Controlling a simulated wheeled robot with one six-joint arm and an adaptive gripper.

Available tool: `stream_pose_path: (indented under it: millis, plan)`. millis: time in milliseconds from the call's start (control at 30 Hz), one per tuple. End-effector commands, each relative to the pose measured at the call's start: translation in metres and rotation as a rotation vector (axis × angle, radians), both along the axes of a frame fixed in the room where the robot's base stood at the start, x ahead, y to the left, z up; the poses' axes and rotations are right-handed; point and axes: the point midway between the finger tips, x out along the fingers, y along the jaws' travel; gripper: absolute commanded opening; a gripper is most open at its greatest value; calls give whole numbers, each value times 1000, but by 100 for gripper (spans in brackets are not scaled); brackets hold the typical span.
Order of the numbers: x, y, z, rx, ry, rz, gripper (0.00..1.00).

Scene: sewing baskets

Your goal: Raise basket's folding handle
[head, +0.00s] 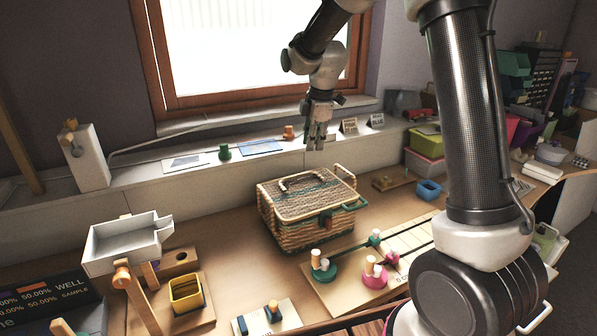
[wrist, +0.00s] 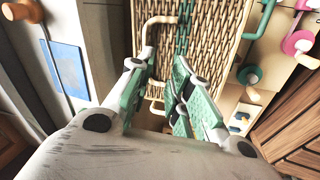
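The woven tan basket (head: 300,229) stands on the table below the window with its lid closed. It has green bands and a reddish-brown front latch (head: 325,222). A thin bent handle (head: 303,176) lies low over the lid; its exact tilt is hard to tell. More loops stick out at the basket's right side. My gripper (head: 316,147) is above and behind the lid, pointing down, empty and apart from the basket. In the wrist view, the gripper (wrist: 155,75) has its fingers spread, with the woven lid (wrist: 205,45) and a tan bent bar (wrist: 160,20) beyond them.
A pegboard with green and pink pieces (head: 374,272) lies close in front of the basket. A white tray (head: 128,245) and yellow box (head: 186,293) stand left. A blue bin (head: 429,190) is right. The window sill holds small items behind my gripper. Bare table lies left of the basket.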

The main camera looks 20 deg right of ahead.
Motion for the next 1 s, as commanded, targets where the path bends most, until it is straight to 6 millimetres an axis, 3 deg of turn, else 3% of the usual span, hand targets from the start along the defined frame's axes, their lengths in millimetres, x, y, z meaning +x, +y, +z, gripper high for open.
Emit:
stream_pose_path:
  millis: [33,200,633,800,1000]
  plan:
    - [13,8,-17,-14,9,64,20]
    - [37,25,-48,-43,15,211,20]
    - [52,30,-110,-50,17,242,20]
    - [55,31,-127,-49,15,241,20]
    - [56,31,-131,-49,14,241,20]
